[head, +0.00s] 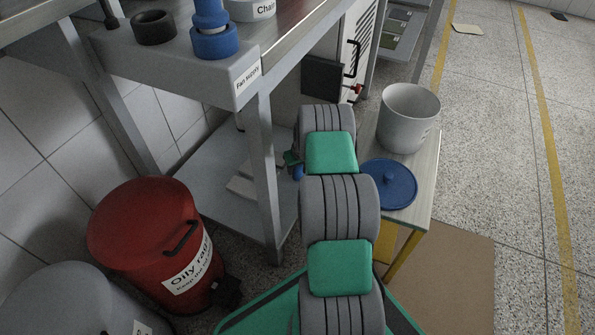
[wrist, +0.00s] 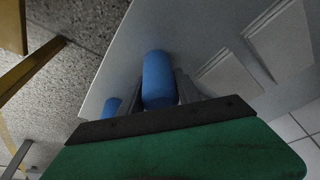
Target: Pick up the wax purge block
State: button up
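My gripper (wrist: 150,92) reaches in over the lower shelf under the bench; its green body and dark plate fill the bottom of the wrist view. A rounded blue piece (wrist: 158,80) stands at its front between grey parts, with a smaller blue piece at left. I cannot tell whether these are finger pads or something held. Two pale flat pieces, one nearer (wrist: 230,76) and one farther (wrist: 279,40), lie on the shelf to the right, apart from the gripper. Pale pieces (head: 243,184) also show there in the head view, partly behind the bench leg. Which is the wax purge block is unclear.
The bench leg (head: 266,180) stands left of my arm. A red oily-rag bin (head: 140,235) is at left. A small table right of my arm bears a grey bucket (head: 407,118) and a blue lid (head: 388,184). The shelf (wrist: 205,35) has bare room around the pale pieces.

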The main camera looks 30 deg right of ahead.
grip_shut()
jog(key=shift+r, duration=0.1)
